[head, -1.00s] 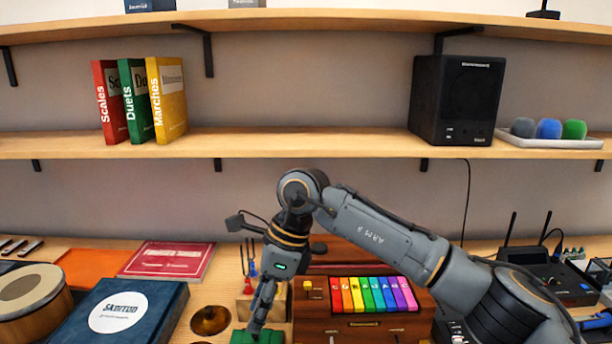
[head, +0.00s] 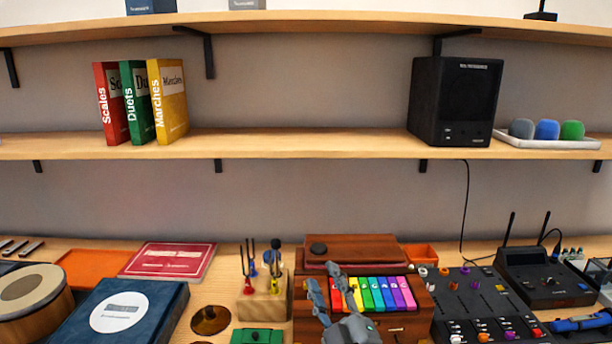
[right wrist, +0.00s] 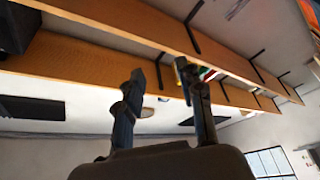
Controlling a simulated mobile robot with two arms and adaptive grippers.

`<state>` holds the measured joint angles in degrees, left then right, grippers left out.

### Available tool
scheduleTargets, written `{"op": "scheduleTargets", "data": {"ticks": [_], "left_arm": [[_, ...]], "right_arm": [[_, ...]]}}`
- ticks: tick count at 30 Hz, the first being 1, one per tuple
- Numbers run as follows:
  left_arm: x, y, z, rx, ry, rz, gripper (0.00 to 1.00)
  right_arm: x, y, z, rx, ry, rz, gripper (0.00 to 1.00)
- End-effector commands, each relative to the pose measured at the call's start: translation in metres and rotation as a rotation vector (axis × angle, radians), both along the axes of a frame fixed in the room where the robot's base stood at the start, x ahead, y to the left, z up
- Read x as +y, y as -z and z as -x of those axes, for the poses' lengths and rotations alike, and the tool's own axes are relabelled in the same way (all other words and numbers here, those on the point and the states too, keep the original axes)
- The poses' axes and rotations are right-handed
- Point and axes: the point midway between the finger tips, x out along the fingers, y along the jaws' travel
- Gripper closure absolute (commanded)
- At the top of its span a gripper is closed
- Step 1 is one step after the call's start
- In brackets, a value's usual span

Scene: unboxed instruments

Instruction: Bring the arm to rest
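My right gripper (head: 323,277) shows at the bottom centre of the head view, in front of a wooden box with rainbow-coloured keys (head: 375,294), with its fingers pointing up. In the right wrist view its two fingers (right wrist: 160,70) stand apart with nothing between them, and the camera looks up toward the shelves. My left gripper is in neither view.
A green block (head: 258,336), a wooden stand with tuning forks (head: 263,306) and a brass disc (head: 210,320) lie left of the gripper. A black mixer (head: 480,300) stands right. Shelves (head: 300,143) hang above the table, with free air before them.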

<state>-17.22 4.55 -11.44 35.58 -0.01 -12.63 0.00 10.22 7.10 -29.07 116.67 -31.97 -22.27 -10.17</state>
Motion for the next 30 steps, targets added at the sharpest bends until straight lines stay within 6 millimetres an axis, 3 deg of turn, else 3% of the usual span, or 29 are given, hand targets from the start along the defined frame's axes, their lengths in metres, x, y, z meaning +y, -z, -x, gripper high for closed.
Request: {"op": "scheduleTargets", "data": {"ticks": [1, 5, 9, 12, 18, 26, 27, 30], "left_arm": [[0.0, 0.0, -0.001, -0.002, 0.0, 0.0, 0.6], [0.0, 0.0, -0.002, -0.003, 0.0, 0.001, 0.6], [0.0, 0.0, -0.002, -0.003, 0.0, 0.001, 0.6], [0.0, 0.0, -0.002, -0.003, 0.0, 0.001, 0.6], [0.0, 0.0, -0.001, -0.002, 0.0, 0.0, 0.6], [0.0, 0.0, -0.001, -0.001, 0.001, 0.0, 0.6], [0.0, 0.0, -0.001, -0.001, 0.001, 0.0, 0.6], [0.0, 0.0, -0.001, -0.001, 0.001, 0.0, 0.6]], "right_arm": [[-0.023, 0.033, 0.006, 0.133, 0.054, -0.055, 0.62], [-0.075, 0.113, 0.034, 0.466, 0.188, -0.184, 0.62], [-0.117, 0.19, 0.092, 0.806, 0.318, -0.293, 0.62], [-0.136, 0.229, 0.138, 1.008, 0.392, -0.343, 0.62], [-0.156, 0.272, 0.216, 1.291, 0.494, -0.398, 0.62], [-0.169, 0.294, 0.3, 1.561, 0.59, -0.428, 0.62], [-0.17, 0.298, 0.308, 1.59, 0.601, -0.428, 0.62], [-0.169, 0.324, 0.297, 1.591, 0.6, -0.424, 0.62]]}}
